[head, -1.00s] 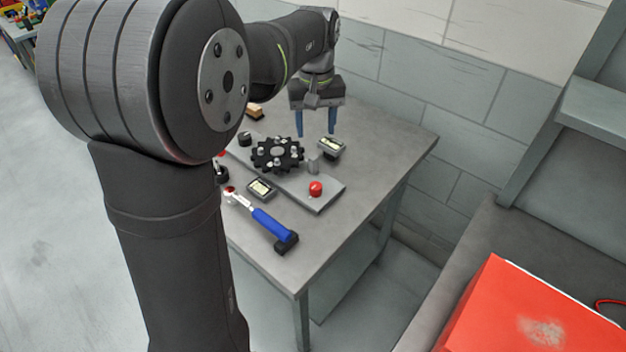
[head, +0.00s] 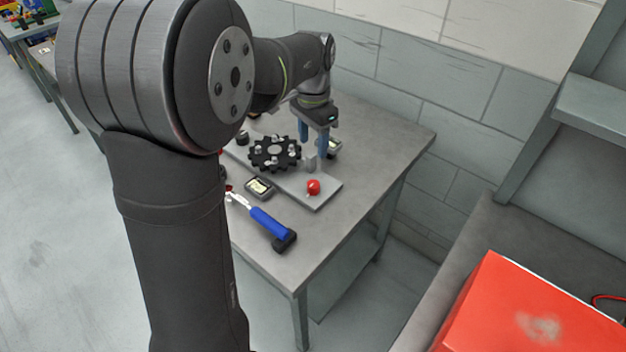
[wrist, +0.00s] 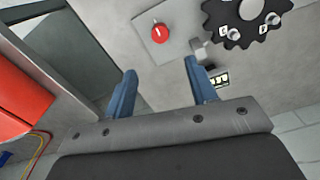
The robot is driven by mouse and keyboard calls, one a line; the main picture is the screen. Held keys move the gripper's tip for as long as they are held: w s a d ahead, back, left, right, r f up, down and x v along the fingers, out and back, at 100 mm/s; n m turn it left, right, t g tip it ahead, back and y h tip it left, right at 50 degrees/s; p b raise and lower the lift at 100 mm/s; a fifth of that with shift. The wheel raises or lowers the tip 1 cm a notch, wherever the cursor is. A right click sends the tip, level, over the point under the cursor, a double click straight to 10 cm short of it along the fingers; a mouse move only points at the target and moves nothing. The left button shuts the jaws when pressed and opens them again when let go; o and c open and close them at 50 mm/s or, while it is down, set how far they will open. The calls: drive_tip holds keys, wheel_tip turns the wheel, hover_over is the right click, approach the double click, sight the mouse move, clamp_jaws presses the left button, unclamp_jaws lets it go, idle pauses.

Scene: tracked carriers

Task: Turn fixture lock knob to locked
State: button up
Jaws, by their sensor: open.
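The red lock knob (head: 313,187) sits near the right end of the grey fixture plate (head: 318,203). In the wrist view the knob (wrist: 160,33) shows from above with a pale pointer mark on its face. In the wrist view my gripper (wrist: 158,78) is open and empty, with the knob ahead, beyond the fingertips.
A blue-handled tool (head: 268,224) lies along the table's front. A small gauge box (head: 259,188) lies by the plate, and another (head: 334,147) lies behind it. A grey block (head: 310,164) stands near the knob. The table's right side (head: 390,150) is clear.

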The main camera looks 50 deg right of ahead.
sight(313, 184)
wheel_tip(313, 184, down, 14)
drive_tip(key=shift+r, duration=0.2)
drive_tip(key=shift+c, duration=0.2)
drive_tip(key=c, duration=0.9)
